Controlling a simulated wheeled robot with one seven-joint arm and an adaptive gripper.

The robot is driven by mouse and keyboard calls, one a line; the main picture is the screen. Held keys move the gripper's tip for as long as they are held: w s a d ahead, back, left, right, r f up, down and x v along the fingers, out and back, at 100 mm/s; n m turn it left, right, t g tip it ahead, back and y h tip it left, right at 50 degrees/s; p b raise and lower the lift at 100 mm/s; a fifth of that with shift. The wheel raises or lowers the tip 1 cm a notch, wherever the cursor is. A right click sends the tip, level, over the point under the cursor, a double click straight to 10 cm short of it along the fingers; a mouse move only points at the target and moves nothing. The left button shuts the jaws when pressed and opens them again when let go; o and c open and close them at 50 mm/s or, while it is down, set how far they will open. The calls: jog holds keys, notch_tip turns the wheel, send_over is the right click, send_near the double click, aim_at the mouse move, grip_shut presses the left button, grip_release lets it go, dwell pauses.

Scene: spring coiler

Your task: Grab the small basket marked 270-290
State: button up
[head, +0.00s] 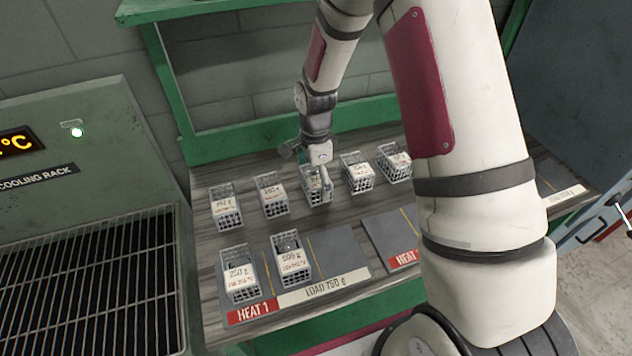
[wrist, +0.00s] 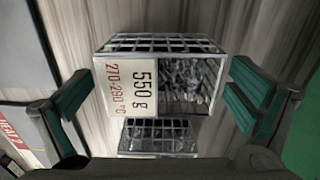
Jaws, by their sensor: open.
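The basket marked 550 g, 270-290 °C (wrist: 135,85) is a small wire basket with a white label and grey metal pieces inside. In the wrist view it lies between the two green-padded fingers of my open gripper (wrist: 160,88), with a visible gap on each side. In the head view my gripper (head: 318,166) is at the middle basket (head: 318,190) of the back row, partly covering it. The label there is too small to read.
Baskets stand on both sides, the nearest at left (head: 270,196) and right (head: 357,174). Two more (head: 240,280) (head: 292,262) stand on the HEAT 1 mat (head: 338,250). Another basket (wrist: 158,140) is close below in the wrist view. A cooling rack (head: 90,285) is at left.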

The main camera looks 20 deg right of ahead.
jog(key=shift+f, duration=0.7)
jog(key=c, duration=1.6)
jog(key=shift+c, duration=0.6)
jog(key=shift+r, duration=0.15)
